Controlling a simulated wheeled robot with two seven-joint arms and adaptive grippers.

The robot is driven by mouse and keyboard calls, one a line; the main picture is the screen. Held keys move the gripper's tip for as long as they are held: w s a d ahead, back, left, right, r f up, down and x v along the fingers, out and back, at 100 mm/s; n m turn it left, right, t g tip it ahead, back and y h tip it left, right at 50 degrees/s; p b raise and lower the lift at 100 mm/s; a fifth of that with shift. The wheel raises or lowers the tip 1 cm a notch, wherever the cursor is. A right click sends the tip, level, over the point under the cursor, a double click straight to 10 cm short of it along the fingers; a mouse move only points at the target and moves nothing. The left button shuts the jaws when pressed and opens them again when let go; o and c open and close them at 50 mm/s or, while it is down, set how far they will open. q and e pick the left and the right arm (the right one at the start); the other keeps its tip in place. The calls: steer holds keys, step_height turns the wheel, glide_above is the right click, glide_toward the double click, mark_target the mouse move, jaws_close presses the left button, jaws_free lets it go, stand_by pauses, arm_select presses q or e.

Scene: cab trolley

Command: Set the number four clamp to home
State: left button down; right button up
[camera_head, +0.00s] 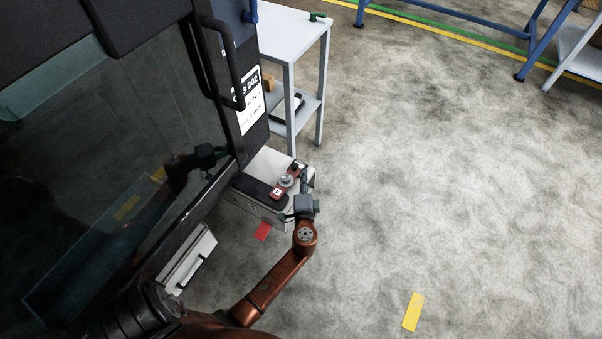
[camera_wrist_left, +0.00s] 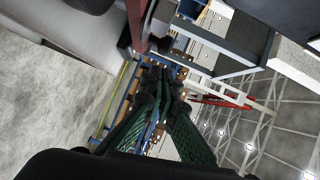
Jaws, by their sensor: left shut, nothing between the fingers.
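A grey metal step box (camera_head: 256,211) sticks out at the foot of the dark cab. On its top sit a small red block with a pale label (camera_head: 277,192), a round grey knob-like part (camera_head: 286,181) and another small red part (camera_head: 295,170). The label is too small to read, so I cannot tell which is clamp number four. My left gripper (camera_head: 303,182) is at the right end of the box, close beside these parts; contact is unclear. Its green-padded fingers (camera_wrist_left: 158,88) are shut and empty. A dark red bar (camera_wrist_left: 137,25) shows just beyond them. My right gripper is not seen.
The cab's dark glass door (camera_head: 110,160) and black handle (camera_head: 222,60) fill the left. A light table (camera_head: 290,35) with a lower shelf stands behind the box. A red tag (camera_head: 263,231) shows below the box.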

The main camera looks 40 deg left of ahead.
arm_select(q)
steer(key=w+d+p+v, duration=0.1)
steer(key=p+v, duration=0.1)
steer(key=v, duration=0.9)
steer(key=shift+d+r+p, duration=0.15)
steer(key=shift+d+p, duration=0.15)
steer(key=shift+d, duration=0.1)
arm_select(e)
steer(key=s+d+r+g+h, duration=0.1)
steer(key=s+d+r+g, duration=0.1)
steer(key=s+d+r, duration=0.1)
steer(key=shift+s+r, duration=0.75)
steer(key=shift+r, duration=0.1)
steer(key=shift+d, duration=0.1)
